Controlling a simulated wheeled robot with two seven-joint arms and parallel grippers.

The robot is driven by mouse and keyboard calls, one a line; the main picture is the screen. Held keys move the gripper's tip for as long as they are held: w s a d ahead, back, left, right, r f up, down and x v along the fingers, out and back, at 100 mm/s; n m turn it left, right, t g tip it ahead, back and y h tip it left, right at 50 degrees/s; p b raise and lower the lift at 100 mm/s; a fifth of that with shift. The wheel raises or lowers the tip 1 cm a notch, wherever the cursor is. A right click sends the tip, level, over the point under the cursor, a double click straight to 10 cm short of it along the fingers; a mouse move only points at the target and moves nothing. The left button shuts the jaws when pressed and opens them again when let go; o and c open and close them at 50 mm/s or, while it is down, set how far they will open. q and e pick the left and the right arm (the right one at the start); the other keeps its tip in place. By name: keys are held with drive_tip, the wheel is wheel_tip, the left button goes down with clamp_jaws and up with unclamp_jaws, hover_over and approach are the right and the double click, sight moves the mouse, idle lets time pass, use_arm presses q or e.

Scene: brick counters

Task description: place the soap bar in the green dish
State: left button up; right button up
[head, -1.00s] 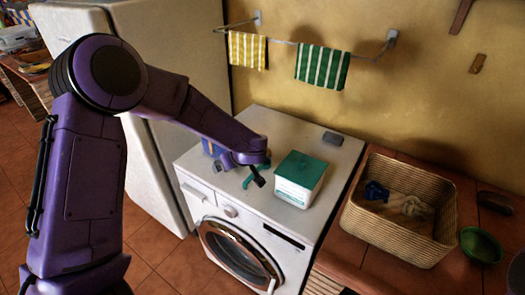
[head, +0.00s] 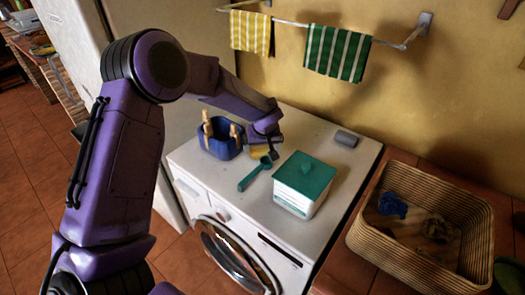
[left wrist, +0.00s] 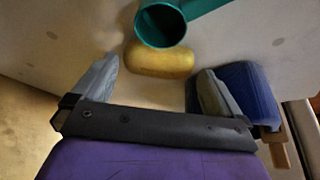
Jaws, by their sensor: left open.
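The yellow soap bar (head: 261,152) lies on top of the white washing machine, partly hidden by my left gripper (head: 272,150). In the left wrist view the soap bar (left wrist: 160,60) lies just beyond the fingertips and roughly between them. My left gripper (left wrist: 155,80) is open, with nothing between its fingers. The green dish (head: 508,276) is at the lower right of the head view, on the tiled counter right of the basket, partly cut off by the frame. My right gripper is not in view.
A green scoop (head: 253,175) lies close to the soap. A blue tub with wooden pegs (head: 222,147), a green-lidded white box (head: 299,204) and a grey block (head: 346,139) stand on the washing machine (head: 205,175). A wicker basket (head: 405,262) sits on the counter.

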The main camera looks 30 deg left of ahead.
use_arm(q)
drive_tip(key=x, duration=0.2)
drive_tip(key=shift+w+f, duration=0.15)
drive_tip(key=shift+f, duration=0.1)
drive_tip(key=c, duration=0.9)
drive_tip(key=shift+o, duration=0.2)
drive_tip(key=shift+r, duration=0.5)
wheel_tip(320, 180, up, 3)
drive_tip(key=shift+d+f, duration=0.1)
drive_tip(key=s+d+r, duration=0.2)
drive_tip(key=s+r, duration=0.2)
drive_tip(key=s, duration=0.2)
drive_tip(key=s+d+r+b, duration=0.1)
drive_tip(key=s+d+r, duration=0.2)
drive_tip(key=s+r, duration=0.2)
drive_tip(key=shift+s, duration=1.15)
